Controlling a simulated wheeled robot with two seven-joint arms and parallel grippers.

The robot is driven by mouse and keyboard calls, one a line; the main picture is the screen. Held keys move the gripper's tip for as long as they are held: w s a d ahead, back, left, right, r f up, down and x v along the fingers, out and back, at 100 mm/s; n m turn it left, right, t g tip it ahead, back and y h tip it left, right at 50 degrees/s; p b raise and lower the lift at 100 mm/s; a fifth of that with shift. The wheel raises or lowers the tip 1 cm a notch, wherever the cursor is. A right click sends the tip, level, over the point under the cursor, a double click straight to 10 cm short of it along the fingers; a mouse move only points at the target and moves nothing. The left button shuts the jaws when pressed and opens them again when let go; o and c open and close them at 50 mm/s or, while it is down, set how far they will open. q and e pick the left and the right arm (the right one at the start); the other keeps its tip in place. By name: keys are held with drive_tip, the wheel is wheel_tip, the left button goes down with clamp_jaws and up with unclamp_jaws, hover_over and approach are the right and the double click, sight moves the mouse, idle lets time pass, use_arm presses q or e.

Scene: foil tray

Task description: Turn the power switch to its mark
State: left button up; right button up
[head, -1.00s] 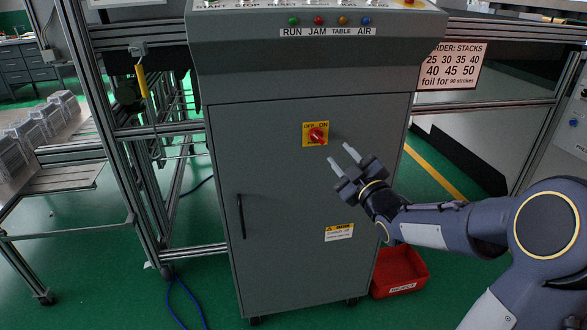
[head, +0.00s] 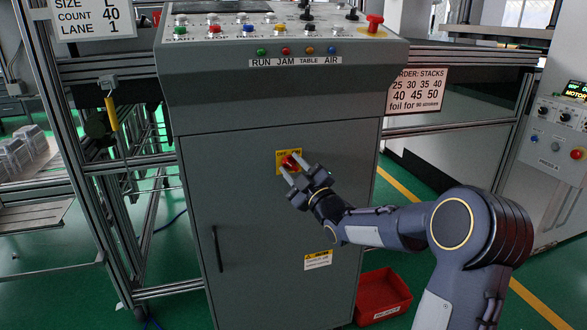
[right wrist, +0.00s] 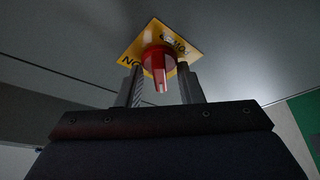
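The power switch is a red rotary knob (head: 290,163) on a yellow plate (head: 280,156) on the upper front of the grey cabinet door. In the right wrist view the red knob (right wrist: 157,62) sits ahead, its narrow grip standing between my two fingers. "ON" reads upside down on the left of the yellow plate (right wrist: 187,45). My right gripper (head: 290,167) is open at the knob, one finger on each side. In the right wrist view the fingers (right wrist: 159,85) look apart from the knob, though contact is hard to judge. My left gripper is not in view.
The cabinet (head: 240,215) has a sloped control panel (head: 265,32) with buttons and a red stop knob (head: 375,22) above. A black door handle (head: 217,248) is at lower left. A red bin (head: 383,296) stands on the floor at right.

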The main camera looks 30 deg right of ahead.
clamp_jaws()
